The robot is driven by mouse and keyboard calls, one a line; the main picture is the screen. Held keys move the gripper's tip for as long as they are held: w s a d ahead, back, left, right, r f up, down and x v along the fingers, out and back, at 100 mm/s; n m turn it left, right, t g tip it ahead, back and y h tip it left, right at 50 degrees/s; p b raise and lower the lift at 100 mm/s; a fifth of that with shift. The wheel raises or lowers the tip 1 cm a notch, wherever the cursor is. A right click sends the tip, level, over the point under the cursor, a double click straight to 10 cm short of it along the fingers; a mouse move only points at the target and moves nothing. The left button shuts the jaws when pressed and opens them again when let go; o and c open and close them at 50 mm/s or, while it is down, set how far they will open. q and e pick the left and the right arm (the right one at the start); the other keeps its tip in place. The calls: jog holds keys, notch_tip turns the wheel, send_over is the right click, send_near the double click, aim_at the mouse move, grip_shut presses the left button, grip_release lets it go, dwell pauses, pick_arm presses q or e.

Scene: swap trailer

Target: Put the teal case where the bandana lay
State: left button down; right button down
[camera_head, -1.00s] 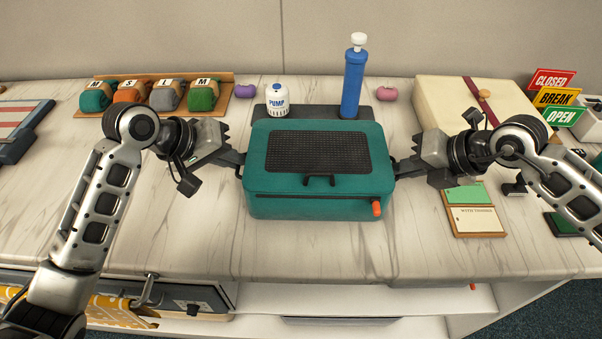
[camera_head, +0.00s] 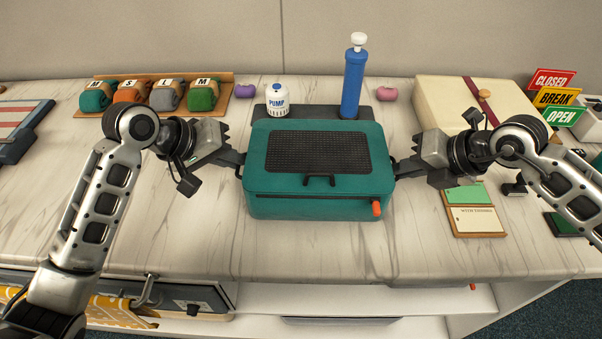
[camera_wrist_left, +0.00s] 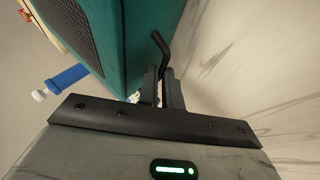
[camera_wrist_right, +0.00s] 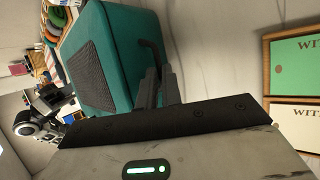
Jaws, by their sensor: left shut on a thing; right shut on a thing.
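The teal case (camera_head: 270,185) is in the middle of the head view, level, with a black mesh panel on top, a front handle and an orange tag at its front right corner. My left gripper (camera_head: 238,162) is shut on the black handle at its left side, seen in the left wrist view (camera_wrist_left: 160,82). My right gripper (camera_head: 402,168) is shut on the handle at its right side, seen in the right wrist view (camera_wrist_right: 158,85). I cannot tell whether the case touches the counter. A yellow patterned cloth (camera_head: 120,313), possibly the bandana, lies low at the left.
Behind the case are a dark mat (camera_head: 382,117), a pump tub (camera_head: 278,101) and a blue pump (camera_head: 353,82). A cream box (camera_head: 440,98) and a card board (camera_head: 474,219) stand right. The front counter is clear.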

pick_arm(q)
jog(key=shift+r, duration=0.1)
pick_arm(e)
jog(key=shift+r, duration=0.15)
